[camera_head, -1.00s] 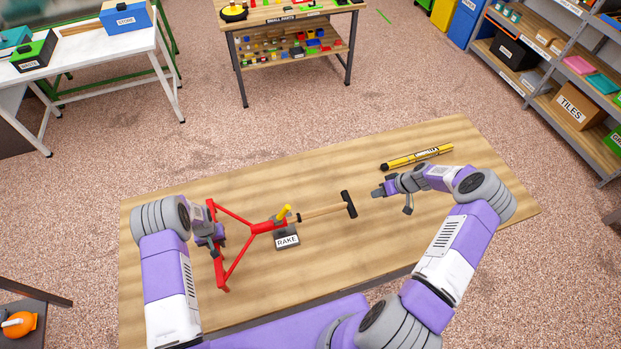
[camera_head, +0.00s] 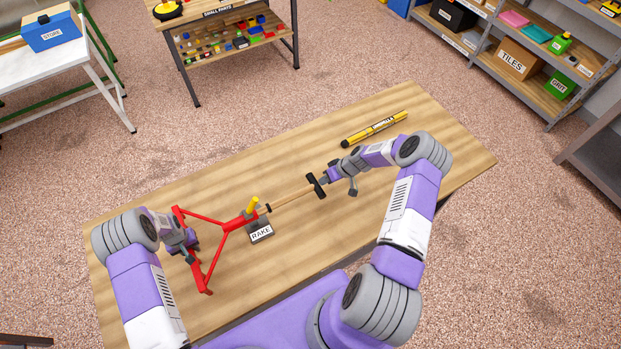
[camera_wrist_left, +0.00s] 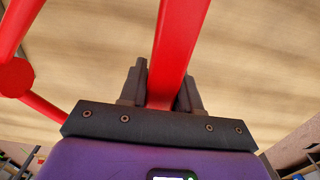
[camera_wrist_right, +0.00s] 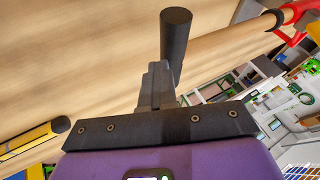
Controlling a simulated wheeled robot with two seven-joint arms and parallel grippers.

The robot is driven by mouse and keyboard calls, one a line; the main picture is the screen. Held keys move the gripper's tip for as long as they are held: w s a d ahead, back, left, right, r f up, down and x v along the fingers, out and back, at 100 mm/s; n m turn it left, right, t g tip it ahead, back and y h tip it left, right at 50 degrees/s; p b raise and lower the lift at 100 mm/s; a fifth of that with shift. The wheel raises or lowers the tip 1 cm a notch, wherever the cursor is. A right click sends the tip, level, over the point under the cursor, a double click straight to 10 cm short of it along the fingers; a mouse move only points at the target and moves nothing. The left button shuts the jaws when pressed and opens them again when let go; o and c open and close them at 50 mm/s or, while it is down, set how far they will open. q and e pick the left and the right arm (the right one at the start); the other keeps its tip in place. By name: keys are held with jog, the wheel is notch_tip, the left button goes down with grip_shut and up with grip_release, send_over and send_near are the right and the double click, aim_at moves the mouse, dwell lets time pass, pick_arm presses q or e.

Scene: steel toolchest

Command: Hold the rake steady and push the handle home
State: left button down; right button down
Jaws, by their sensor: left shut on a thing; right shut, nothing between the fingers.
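The red rake frame (camera_head: 222,228) lies on the wooden table with its socket pointing right, held in a stand labelled RAKE (camera_head: 261,233). A yellow lever (camera_head: 253,206) sticks up at the socket. The wooden handle (camera_head: 293,197) lines up with the socket, its black-banded end at the mouth; how deep it sits is unclear. A black crossbar grip (camera_head: 316,185) ends the handle. My left gripper (camera_head: 190,243) is shut on a red bar of the rake, also seen in the left wrist view (camera_wrist_left: 172,50). My right gripper (camera_head: 326,179) is shut and empty right beside the crossbar; contact is unclear.
A yellow tube (camera_head: 375,129) with a black end lies near the table's back edge, behind my right arm. The table (camera_head: 350,235) is bare in front of the handle. Shelves and a small-parts bench stand well beyond the table.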

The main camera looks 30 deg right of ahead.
aim_at(309, 189)
pick_arm(q)
jog(key=shift+s+d+f, duration=0.15)
jog(key=shift+s+d, duration=0.1)
jog(key=shift+d, duration=0.1)
pick_arm(e)
jog(key=a, duration=0.5)
jog(key=shift+a, duration=0.2)
pick_arm(q)
jog(key=shift+a, duration=0.2)
pick_arm(e)
jog(key=s+d+r, duration=0.3)
jog(key=d+r, duration=0.6)
jog(key=shift+s+d, duration=0.25)
jog(key=shift+s, duration=0.1)
jog(key=shift+r, duration=0.1)
pick_arm(q)
jog(key=c, duration=0.7)
grip_release()
jog(key=shift+w, duration=0.25)
jog(key=shift+a, duration=0.1)
pick_arm(e)
jog(key=shift+w, duration=0.1)
